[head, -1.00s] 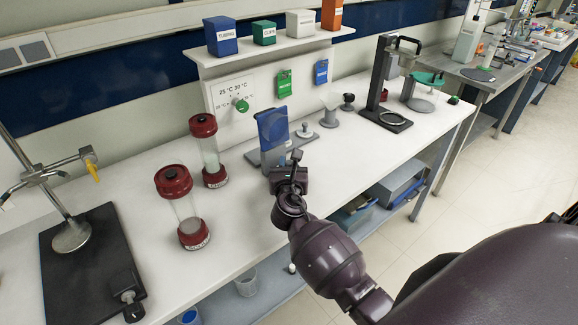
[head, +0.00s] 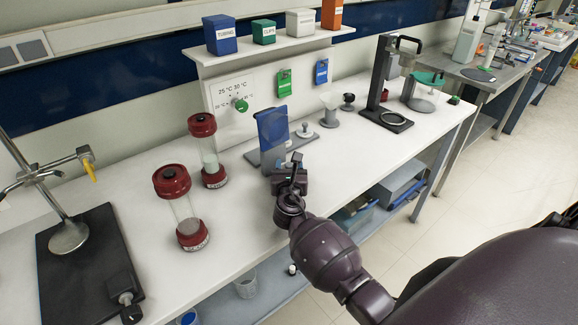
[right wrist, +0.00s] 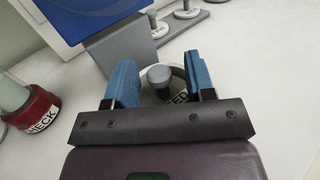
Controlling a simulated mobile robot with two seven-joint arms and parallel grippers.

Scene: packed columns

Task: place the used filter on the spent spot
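The used filter (right wrist: 176,92) looks like a pale disc with a grey knob and a partly hidden label ending in "SED". In the right wrist view it lies between the two blue fingers of my right gripper (right wrist: 161,84). Gaps show on both sides of the knob, so the gripper is open around it. In the head view my right gripper (head: 291,164) is low over the bench, in front of the grey stand with a blue panel (head: 272,127), and hides the filter. I cannot make out a spent spot. My left gripper is not in view.
Two red-capped columns (head: 184,208) (head: 208,152) stand left of the gripper. A knobbed disc (head: 305,132) is on the stand's grey base, with a grey funnel-like piece (head: 330,112) to its right. A black-based clamp stand (head: 92,268) is far left. The front bench is clear.

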